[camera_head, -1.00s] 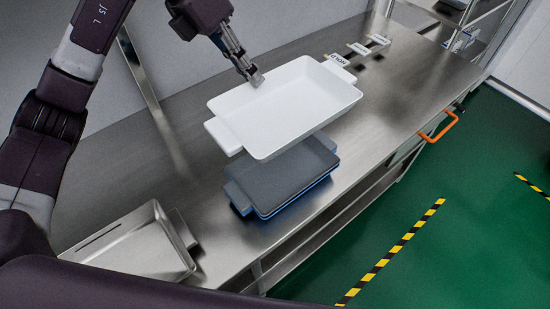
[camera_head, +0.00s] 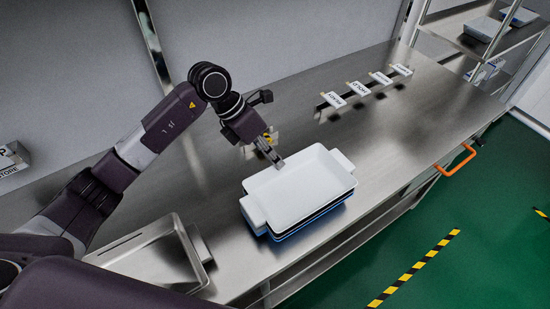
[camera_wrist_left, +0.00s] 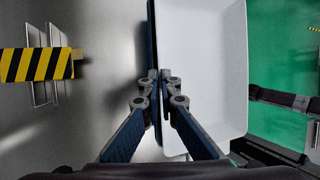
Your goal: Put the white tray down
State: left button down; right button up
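The white tray (camera_head: 300,188) is level on top of a stack of dark and blue trays (camera_head: 312,223) on the steel table. It looks to rest on them, though a small gap cannot be ruled out. My left gripper (camera_head: 278,163) is at the tray's far long rim, coming in from the left. In the left wrist view, the fingers (camera_wrist_left: 160,82) are closed together on the rim of the white tray (camera_wrist_left: 203,70). My right gripper is not in view.
An empty steel tray (camera_head: 155,262) lies at the table's near left. Several label cards (camera_head: 358,90) stand farther back. An orange handle (camera_head: 455,161) sticks out at the table's front edge. A shelf (camera_head: 480,40) with trays is at the far right. Table around the stack is clear.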

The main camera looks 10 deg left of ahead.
pick_arm(q)
jog(key=shift+f, duration=0.35)
jog(key=shift+f, duration=0.1)
jog(key=shift+f+b, duration=0.3)
jog(key=shift+b, duration=0.1)
jog(key=c, duration=2.3)
grip_release()
jog(key=shift+o, duration=0.7)
jog(key=shift+r, duration=0.15)
